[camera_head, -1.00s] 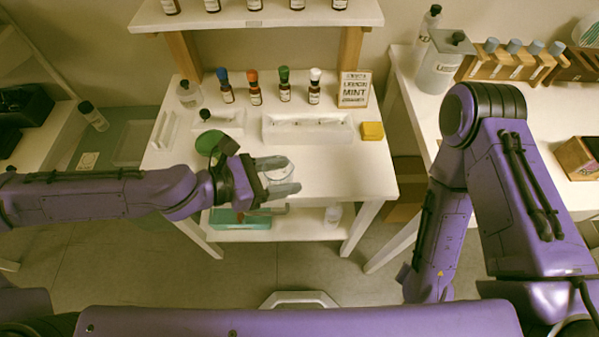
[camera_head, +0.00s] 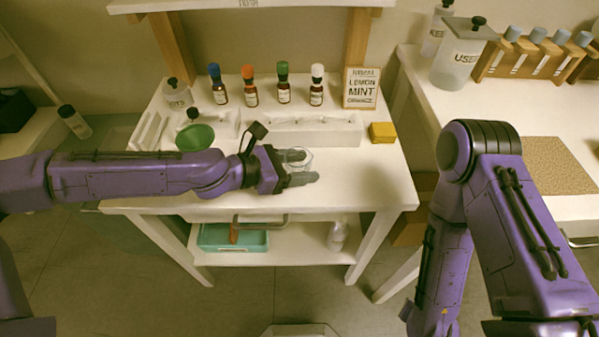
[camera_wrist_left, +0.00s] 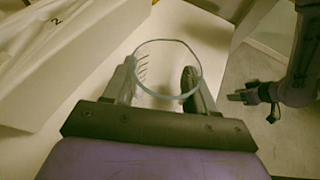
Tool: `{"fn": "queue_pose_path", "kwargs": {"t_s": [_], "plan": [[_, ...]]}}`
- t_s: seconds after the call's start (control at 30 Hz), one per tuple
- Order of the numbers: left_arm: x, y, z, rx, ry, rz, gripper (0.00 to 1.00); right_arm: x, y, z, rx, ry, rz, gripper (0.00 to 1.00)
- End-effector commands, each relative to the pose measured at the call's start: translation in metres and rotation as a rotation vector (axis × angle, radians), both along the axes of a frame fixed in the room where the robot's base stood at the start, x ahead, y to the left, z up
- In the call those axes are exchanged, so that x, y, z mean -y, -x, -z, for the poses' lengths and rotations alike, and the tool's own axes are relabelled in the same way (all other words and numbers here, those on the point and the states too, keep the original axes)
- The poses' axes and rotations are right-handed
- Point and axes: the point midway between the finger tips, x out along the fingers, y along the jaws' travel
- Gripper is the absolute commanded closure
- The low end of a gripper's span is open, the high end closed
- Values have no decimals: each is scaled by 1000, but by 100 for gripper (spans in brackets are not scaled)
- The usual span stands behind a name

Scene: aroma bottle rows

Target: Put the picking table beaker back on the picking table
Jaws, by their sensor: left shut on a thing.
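The picking table beaker (camera_head: 300,154) is a small clear glass vessel. My left gripper (camera_head: 304,167) is shut on it, one finger on each side, over the right half of the white picking table (camera_head: 365,185). In the left wrist view the beaker's round rim (camera_wrist_left: 168,41) shows between the two fingers (camera_wrist_left: 160,85), upright or nearly so, with graduation marks on its wall. I cannot tell whether its base touches the tabletop. My right gripper (camera_wrist_left: 250,96) shows small at the right of the left wrist view, apart from the beaker; its jaw opening is unclear.
Several capped bottles (camera_head: 283,85) stand along the back, with a lemon mint sign (camera_head: 361,88). A long white tray (camera_head: 310,133) lies behind the gripper, a yellow block (camera_head: 382,132) to its right, a green round dish (camera_head: 195,137) to the left. The table's front right is clear.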

Motion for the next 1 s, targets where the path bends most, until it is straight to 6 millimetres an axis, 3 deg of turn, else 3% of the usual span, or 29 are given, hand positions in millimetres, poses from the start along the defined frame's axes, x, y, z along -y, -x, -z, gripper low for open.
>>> {"fn": "queue_pose_path", "kwargs": {"t_s": [0.23,0.27,0.3,0.33,0.67,1.0], "plan": [[-1,0,3,-3,-2,-2,75,0,0,1,1,1,0,57],[-1,0,2,-3,-2,-2,34,0,0,0,0,0,0,57],[-1,0,1,-3,-2,-2,21,0,0,-1,0,0,0,57],[-1,0,1,-3,-2,-2,18,0,0,-1,0,0,0,57],[-3,0,-4,-1,-2,-3,18,0,0,-5,0,0,0,57],[-58,22,-30,-1,-2,-5,18,0,0,-20,0,0,0,57]]}}
